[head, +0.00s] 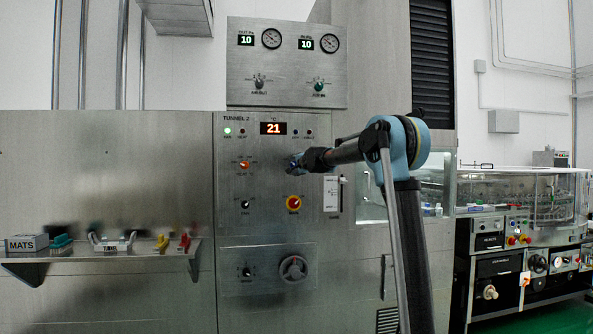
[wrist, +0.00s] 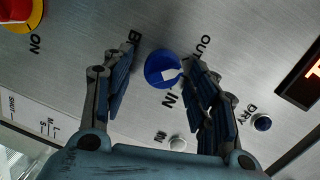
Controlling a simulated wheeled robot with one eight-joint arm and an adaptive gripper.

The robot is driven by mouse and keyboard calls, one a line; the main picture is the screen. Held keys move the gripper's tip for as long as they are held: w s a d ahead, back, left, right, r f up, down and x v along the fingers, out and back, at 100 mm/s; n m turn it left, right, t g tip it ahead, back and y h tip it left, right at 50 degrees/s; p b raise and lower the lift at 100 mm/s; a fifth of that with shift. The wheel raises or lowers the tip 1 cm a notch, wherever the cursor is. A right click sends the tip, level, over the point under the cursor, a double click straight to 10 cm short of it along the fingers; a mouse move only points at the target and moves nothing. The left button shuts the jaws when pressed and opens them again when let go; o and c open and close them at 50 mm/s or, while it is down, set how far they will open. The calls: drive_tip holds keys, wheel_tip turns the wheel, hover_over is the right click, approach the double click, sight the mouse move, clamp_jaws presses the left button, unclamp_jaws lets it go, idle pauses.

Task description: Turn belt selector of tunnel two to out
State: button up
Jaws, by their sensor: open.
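The belt selector is a blue round knob (wrist: 157,66) with a white pointer mark, on the steel panel in the wrist view. The labels OUT and IN stand beside it, and a label starting with B is partly hidden by a finger. The pointer lies toward the right finger; I cannot tell exactly which label it marks. My gripper (wrist: 160,62) is open, one finger on each side of the knob; the right fingertip is very close to it, and contact is unclear. In the head view my gripper (head: 297,160) is at the TUNNEL 2 panel (head: 225,185) and hides the knob.
A lit display (head: 273,128) is above. A shelf (head: 100,255) with small items juts out at left.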

drive_tip(key=v, duration=1.2)
drive_tip(key=shift+f, duration=0.15)
drive_tip(key=s+d+f+n+g+h, duration=0.2)
drive_tip(key=s+d+f+n+g, duration=0.2)
drive_tip(key=s+d+f, duration=0.5)
drive_tip(key=s+d+f+n+g+h, duration=0.2)
drive_tip(key=s+d+f+g, duration=0.3)
drive_tip(key=s+f, duration=1.8)
drive_tip(key=s+d+f+n+g+h, duration=0.2)
drive_tip(key=s+d+f+n+g, duration=0.2)
drive_tip(key=s+d+f, duration=0.9)
drive_tip(key=s+f+n, duration=0.1)
drive_tip(key=s+f, duration=0.2)
drive_tip(key=s, duration=0.8)
drive_tip(key=shift+s+n, duration=0.3)
drive_tip(key=shift+s+f, duration=0.1)
drive_tip(key=shift+f, duration=0.05)
drive_tip(key=c, duration=0.5)
drive_tip(key=shift+d, duration=0.1)
